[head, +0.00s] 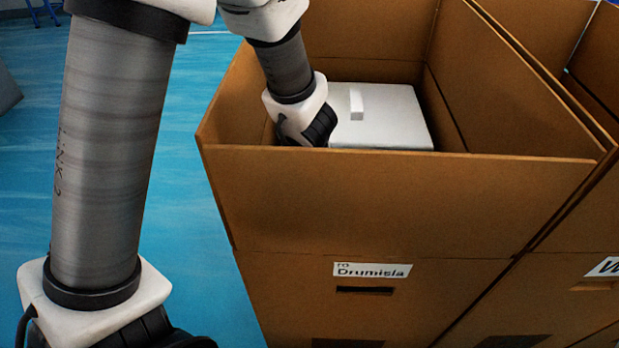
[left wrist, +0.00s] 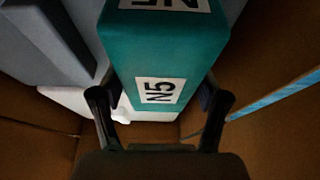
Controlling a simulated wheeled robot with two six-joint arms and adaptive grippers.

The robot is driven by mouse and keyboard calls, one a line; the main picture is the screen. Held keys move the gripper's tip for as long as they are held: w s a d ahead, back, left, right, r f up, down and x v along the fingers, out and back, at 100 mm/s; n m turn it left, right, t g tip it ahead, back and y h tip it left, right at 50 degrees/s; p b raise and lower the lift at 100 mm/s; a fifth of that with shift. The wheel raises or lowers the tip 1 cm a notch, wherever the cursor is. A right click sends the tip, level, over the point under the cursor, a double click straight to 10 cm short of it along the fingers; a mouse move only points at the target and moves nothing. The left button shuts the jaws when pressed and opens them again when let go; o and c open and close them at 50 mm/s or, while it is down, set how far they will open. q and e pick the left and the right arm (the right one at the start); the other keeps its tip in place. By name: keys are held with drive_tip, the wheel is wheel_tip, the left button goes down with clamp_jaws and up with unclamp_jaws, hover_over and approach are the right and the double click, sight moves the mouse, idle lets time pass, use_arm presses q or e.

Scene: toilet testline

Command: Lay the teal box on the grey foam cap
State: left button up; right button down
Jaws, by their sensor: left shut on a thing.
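The teal box (left wrist: 165,50) with white "N5" labels sits between the two fingers of my left gripper (left wrist: 160,95), which is shut on it. In the head view my left gripper (head: 307,128) reaches down inside the brown carton at its left; its fingers and the teal box are hidden behind the front wall. The pale grey foam cap (head: 385,125), a flat slab with a small raised block, lies inside the carton, right of the gripper. Grey foam (left wrist: 45,40) also shows at the upper left of the left wrist view. My right gripper is in neither view.
The open carton (head: 390,200) has tall walls close around the gripper and a "Drumisla" label (head: 372,270) on its front. Another carton (head: 590,235) stands against its right side.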

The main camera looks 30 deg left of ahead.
use_arm(q)
drive_tip(key=shift+f+b, duration=0.6)
drive_tip(key=shift+f, duration=0.05)
drive_tip(key=o, duration=1.6)
drive_tip(key=shift+c, duration=0.2)
drive_tip(key=shift+r, duration=0.1)
wheel_tip(320, 180, up, 10)
drive_tip(key=shift+f, duration=0.1)
